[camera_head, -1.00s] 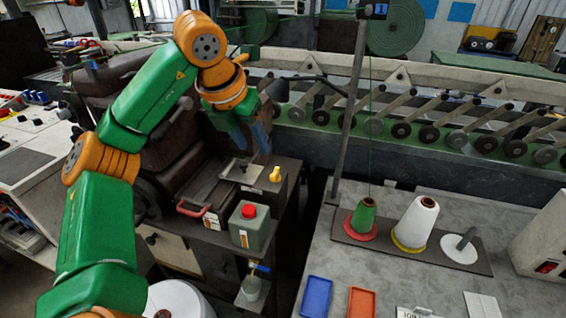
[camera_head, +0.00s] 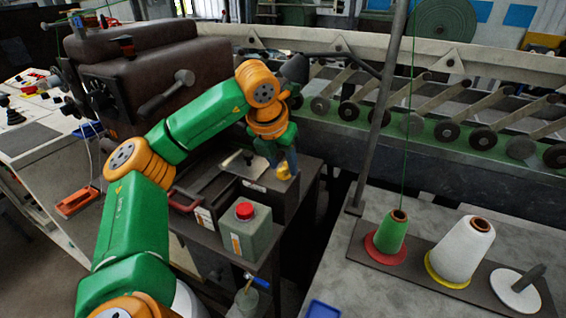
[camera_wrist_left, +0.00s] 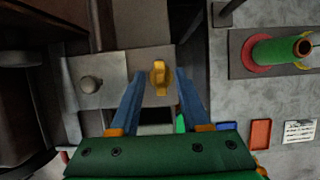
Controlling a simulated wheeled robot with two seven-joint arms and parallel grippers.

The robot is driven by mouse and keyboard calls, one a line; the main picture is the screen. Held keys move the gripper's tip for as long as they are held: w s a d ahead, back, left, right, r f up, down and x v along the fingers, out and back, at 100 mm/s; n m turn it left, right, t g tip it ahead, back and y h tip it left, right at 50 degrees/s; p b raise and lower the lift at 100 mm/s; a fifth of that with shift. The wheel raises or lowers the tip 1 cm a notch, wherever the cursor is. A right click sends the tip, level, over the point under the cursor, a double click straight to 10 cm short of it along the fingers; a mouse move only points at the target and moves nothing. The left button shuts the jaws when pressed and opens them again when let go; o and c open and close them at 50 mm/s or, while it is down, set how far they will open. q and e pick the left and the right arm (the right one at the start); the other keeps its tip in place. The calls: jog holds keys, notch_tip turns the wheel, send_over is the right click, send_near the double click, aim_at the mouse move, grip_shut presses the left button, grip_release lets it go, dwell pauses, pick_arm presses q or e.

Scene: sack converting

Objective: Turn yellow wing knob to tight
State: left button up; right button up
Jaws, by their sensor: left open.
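The yellow wing knob (camera_head: 284,171) stands on the dark machine block beside a metal plate. In the left wrist view the yellow wing knob (camera_wrist_left: 160,77) lies between and just beyond the fingertips, its wing roughly in line with the fingers. My left gripper (camera_wrist_left: 158,80) is open, with a blue finger on each side of the knob and a gap to each. In the head view my left gripper (camera_head: 283,160) points down at the knob and partly covers it. I cannot tell from these views whether the fingers touch the knob. My right gripper is not in view.
A grey-green can with a red cap (camera_head: 245,225) stands just in front of the block. A metal plate with a round knob (camera_wrist_left: 92,84) is beside it. A grey table with a green cone (camera_head: 391,234) and a white cone (camera_head: 462,247) is at the right.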

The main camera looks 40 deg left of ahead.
pick_arm(q)
grip_shut()
